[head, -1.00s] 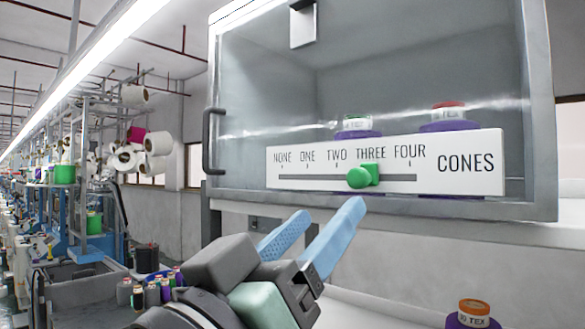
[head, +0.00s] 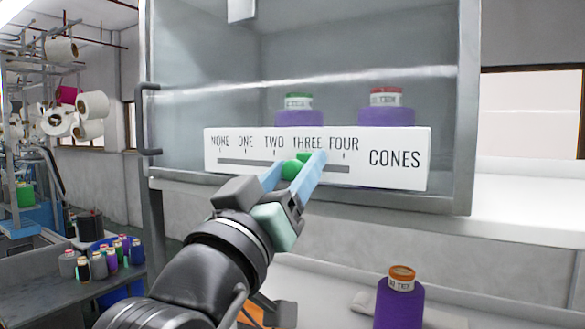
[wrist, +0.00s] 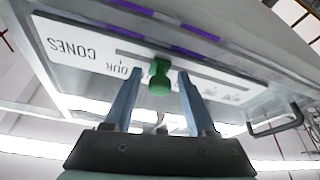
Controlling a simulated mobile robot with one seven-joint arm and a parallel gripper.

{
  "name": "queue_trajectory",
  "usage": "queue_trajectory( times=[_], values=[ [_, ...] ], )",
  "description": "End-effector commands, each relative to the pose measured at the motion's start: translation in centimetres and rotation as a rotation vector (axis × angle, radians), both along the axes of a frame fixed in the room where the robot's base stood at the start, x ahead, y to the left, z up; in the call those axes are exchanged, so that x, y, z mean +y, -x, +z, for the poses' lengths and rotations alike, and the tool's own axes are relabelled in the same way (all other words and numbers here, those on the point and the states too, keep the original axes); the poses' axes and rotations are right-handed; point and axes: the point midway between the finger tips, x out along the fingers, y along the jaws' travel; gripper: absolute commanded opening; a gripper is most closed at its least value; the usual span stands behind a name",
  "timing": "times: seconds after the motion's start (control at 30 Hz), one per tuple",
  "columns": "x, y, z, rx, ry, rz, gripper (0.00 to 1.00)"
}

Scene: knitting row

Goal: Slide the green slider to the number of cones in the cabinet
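The white sign (head: 400,178) reads NONE, ONE, TWO, THREE, FOUR and CONES, with a slot below the words. The green slider (head: 291,170) sits in the slot at about THREE, partly hidden by a finger. My gripper (head: 296,172) is open with its blue fingers either side of the slider. In the wrist view the green knob (wrist: 159,82) is between the fingertips, with gaps on both sides. Two purple cones stand in the cabinet (head: 466,100) behind the sign: one with a green top (head: 298,115) and one with a red top (head: 386,116). Their lower parts are hidden.
Another purple cone with an orange top (head: 400,303) stands outside the cabinet, on the surface below. Several small cones (head: 105,258) stand on a grey table at left. The cabinet handle (head: 146,118) is left of the sign.

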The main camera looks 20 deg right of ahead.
Motion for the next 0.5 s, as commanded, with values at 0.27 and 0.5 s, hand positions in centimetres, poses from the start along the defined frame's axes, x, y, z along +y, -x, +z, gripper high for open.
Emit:
queue_trajectory(
  times=[0.27,0.5],
  values=[
    [0.03,0.02,0.01,0.0,0.0,0.0,0.04],
    [0.04,0.03,0.01,0.0,0.0,0.0,0.0]
  ],
)
